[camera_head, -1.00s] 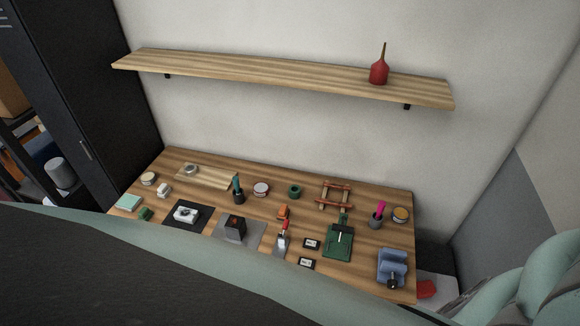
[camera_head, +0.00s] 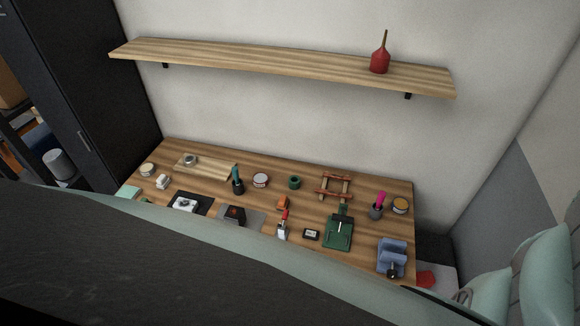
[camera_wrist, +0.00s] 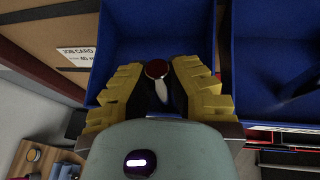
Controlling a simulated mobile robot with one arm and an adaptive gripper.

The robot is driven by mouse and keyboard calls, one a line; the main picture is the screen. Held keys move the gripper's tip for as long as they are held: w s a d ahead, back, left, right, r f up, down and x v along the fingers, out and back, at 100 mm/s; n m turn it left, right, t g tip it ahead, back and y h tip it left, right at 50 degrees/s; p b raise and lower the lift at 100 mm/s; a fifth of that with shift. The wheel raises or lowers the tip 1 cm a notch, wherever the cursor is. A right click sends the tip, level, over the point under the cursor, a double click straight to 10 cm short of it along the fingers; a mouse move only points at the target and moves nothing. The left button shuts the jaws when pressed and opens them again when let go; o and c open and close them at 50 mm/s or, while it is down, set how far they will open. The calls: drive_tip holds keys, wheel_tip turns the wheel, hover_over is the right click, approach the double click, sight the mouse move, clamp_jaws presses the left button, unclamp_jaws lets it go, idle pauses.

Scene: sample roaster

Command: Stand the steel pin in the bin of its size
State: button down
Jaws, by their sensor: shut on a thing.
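In the wrist view my gripper (camera_wrist: 161,88) has its yellow fingers closed around a slim pin (camera_wrist: 156,69), seen nearly end-on. Its round end looks dark reddish with a pale rim, and most of its length is hidden between the fingers. The gripper and pin are over a blue bin (camera_wrist: 190,22) whose inside fills the upper middle of the view. Whether the pin touches the bin cannot be told. A second blue bin (camera_wrist: 262,70) is at the right. The head view shows neither the gripper nor the bins.
A brown cardboard panel with a white job card (camera_wrist: 78,56) reading about 60 m stands left of the bin. In the head view my arm covers the front of a wooden workbench (camera_head: 310,195) with many small items. A wall shelf (camera_head: 270,62) holds a red bulb (camera_head: 380,63).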

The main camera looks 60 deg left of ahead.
drive_tip(key=shift+w+f, duration=0.1)
drive_tip(key=shift+f, duration=0.1)
drive_tip(key=shift+f, duration=0.15)
drive_tip(key=c, duration=1.1)
unclamp_jaws()
drive_tip(key=shift+s+r, duration=0.2)
drive_tip(key=shift+s, duration=0.05)
drive_tip(key=p+v, duration=0.2)
drive_tip(key=v, duration=0.9)
drive_tip(key=shift+s+a, duration=0.2)
drive_tip(key=shift+a, duration=0.15)
